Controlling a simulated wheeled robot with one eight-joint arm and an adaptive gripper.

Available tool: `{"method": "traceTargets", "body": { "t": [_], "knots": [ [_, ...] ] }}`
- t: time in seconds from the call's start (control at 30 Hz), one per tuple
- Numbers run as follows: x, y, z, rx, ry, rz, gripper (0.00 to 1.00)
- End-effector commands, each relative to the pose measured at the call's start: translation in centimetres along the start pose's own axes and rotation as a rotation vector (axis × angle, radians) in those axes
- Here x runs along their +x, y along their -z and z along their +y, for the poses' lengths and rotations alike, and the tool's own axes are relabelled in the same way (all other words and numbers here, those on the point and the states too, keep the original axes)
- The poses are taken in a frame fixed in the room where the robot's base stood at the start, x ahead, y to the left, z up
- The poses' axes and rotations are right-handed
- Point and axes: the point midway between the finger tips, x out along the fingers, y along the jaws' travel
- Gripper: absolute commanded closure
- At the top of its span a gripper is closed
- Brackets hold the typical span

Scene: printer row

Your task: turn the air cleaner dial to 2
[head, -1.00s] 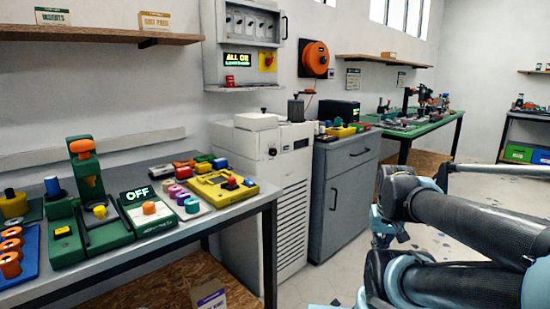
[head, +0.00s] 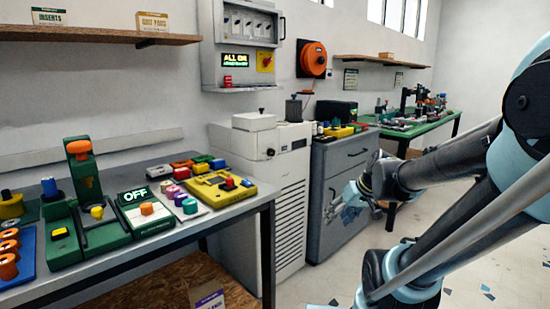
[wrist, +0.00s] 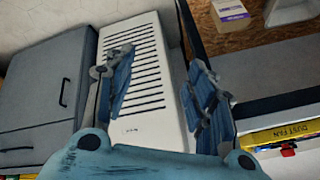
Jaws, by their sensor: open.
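The air cleaner (head: 276,200) is a white cabinet with a slatted front, standing between the left bench and a grey cabinet. A small dark knob (head: 270,153) shows on its upper part; its setting is too small to read. My gripper (head: 340,208) is open and empty, to the right of the air cleaner and in front of the grey cabinet in the head view. In the wrist view my gripper's spread fingers (wrist: 160,88) frame the air cleaner's slatted panel (wrist: 145,60), apart from it as far as I can tell. The knob is not visible there.
The left bench (head: 200,228) holds several coloured fixtures and an OFF display (head: 134,195). The grey cabinet (head: 340,180) stands close on the air cleaner's right. A wall panel (head: 238,45) hangs above. The floor (head: 320,280) in front is open.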

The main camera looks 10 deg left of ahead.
Motion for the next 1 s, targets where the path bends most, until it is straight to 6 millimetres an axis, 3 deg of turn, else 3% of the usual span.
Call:
{"method": "traceTargets", "body": {
  "t": [0.1,0.5,1.0],
  "knots": [
    [0.8,3.4,-1.0,-0.064,0.069,0.075,0.50],
    [3.0,14.2,-3.6,-0.254,0.242,0.366,0.50],
    [5.2,25.0,-3.9,-0.393,0.316,0.761,0.50]
  ]
}}
